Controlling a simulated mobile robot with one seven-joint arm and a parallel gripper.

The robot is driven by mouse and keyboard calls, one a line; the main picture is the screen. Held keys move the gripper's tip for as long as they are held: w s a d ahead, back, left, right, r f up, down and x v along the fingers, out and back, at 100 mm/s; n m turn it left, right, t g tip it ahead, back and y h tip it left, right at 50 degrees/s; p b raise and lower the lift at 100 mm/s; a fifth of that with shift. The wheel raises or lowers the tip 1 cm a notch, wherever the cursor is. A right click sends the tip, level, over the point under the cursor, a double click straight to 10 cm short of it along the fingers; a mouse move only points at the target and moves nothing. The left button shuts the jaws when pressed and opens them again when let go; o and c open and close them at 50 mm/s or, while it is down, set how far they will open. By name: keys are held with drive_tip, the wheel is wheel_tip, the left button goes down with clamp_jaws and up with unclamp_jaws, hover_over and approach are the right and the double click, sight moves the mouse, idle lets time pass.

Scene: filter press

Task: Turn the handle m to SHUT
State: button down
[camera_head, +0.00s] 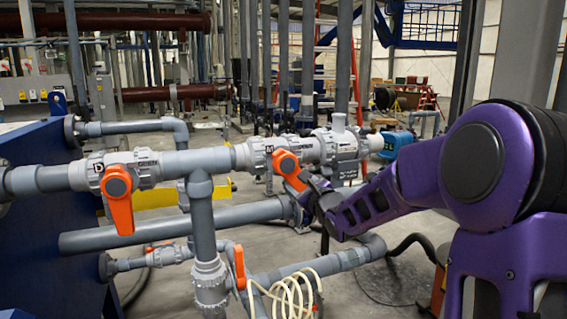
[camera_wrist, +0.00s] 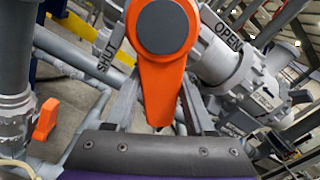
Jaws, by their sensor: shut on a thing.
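Handle m is an orange lever (camera_head: 288,166) on the grey valve marked M, on the upper pipe in the head view. It slants down and to the right from its round grey hub. My gripper (camera_head: 308,190) is at its lower end. In the wrist view the handle (camera_wrist: 162,85) lies between the two fingers of my gripper (camera_wrist: 160,92), which are shut on it. Its tip points toward my palm. The label SHUT (camera_wrist: 108,50) is to the left of the handle and the label OPEN (camera_wrist: 228,38) is to the right. The handle lies between them, on neither label.
Another orange handle (camera_head: 119,198), on the valve marked D, hangs down to the left. A third orange handle (camera_head: 240,266) is on a lower pipe. Grey pipes (camera_head: 170,219) run below and beside my gripper. A coiled cream hose (camera_head: 287,298) hangs at the bottom.

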drive_tip(key=shift+s+a+f+m, duration=0.2)
drive_tip(key=shift+a+m, duration=0.45)
drive_tip(key=shift+m, duration=0.45)
drive_tip(key=shift+s+a+f+m, duration=0.25)
drive_tip(key=shift+a+m, duration=0.4)
drive_tip(key=shift+m, duration=0.45)
drive_tip(key=shift+s+a+f+m, duration=0.2)
drive_tip(key=shift+a+m, duration=0.45)
drive_tip(key=shift+m, duration=0.45)
drive_tip(key=shift+c, duration=1.2)
unclamp_jaws()
drive_tip(key=shift+a+r, duration=0.1)
drive_tip(key=shift+d, duration=0.2)
drive_tip(key=v, duration=0.7)
drive_tip(key=shift+w+r, duration=0.1)
drive_tip(key=shift+r, duration=0.05)
